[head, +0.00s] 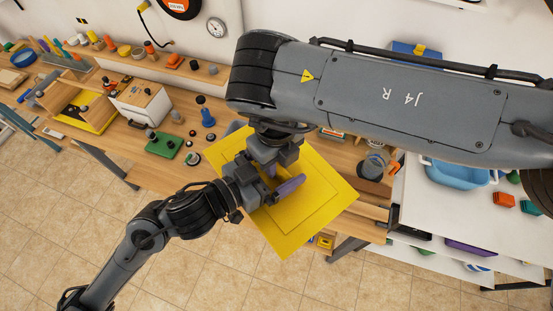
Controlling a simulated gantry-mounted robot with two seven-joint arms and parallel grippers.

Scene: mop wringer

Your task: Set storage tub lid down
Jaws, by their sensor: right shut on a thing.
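The storage tub lid (318,210) is a square yellow panel with a raised inner border and a purple handle (291,187) near its middle. It spans the bench's front edge, with its lower corner out over the floor; I cannot tell how far above the bench it is. My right gripper (276,170), coming down from the large arm at the top right, is shut at the lid's handle. My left gripper (258,193) comes in from the lower left and sits over the lid, close beside the handle and the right gripper. Its fingertips are partly hidden.
The wooden bench (345,150) carries a green block with knobs (164,145), a blue knobbed piece (207,117) and a white box (140,100). A blue tub (460,174) stands on the white table at right. Tiled floor (200,260) is open in front.

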